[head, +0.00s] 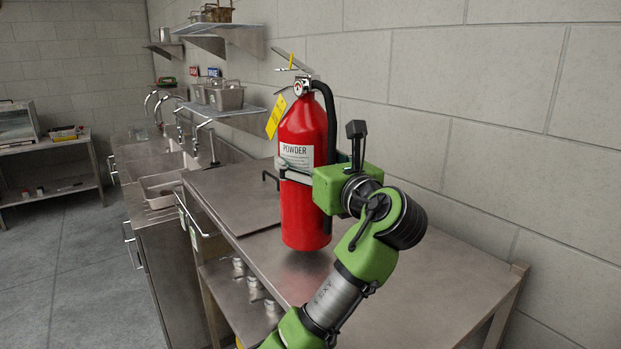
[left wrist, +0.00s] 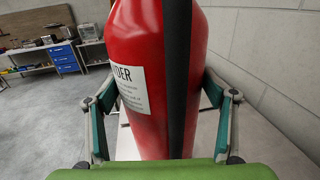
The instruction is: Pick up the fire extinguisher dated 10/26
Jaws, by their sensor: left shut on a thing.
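A red fire extinguisher (head: 302,215) stands upright over the steel table, with a white label reading POWDER, a black hose and a yellow tag (head: 275,117) hanging at its neck. The tag's date is too small to read. My left gripper (head: 300,168) is shut around the middle of the cylinder, just below the label's top. In the left wrist view the red body (left wrist: 150,85) fills the space between the two fingers (left wrist: 162,115), one on each side. My right gripper is not in view.
The steel table (head: 440,265) is clear to the right, with a block wall close behind. A sink counter (head: 150,155) with taps runs back on the left. Wall shelves (head: 235,113) hold metal pans. Small containers (head: 254,287) sit on the lower shelf.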

